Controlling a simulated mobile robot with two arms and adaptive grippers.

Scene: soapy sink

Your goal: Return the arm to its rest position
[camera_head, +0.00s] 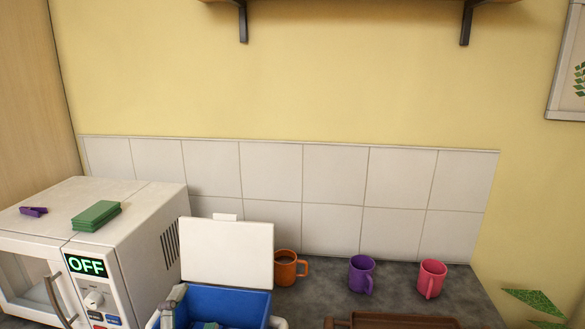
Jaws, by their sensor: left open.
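My left gripper (172,300) shows only in part at the bottom edge, at the left rim of a blue open container (240,304). Most of it and its arm are cut off by the frame; it is open, and I see nothing held in it. Grey-green shapes show low inside the container, but they are too cut off to identify. The container's white lid (227,254) stands raised behind it. My right gripper is not in view.
A white microwave (150,225) reading OFF stands left, with green sponges (97,216) and a small purple item (33,211) on top. Orange (285,268), purple (361,274) and pink (431,279) mugs stand on the dark counter. A brown tray (390,321) is at the bottom. A shelf hangs above.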

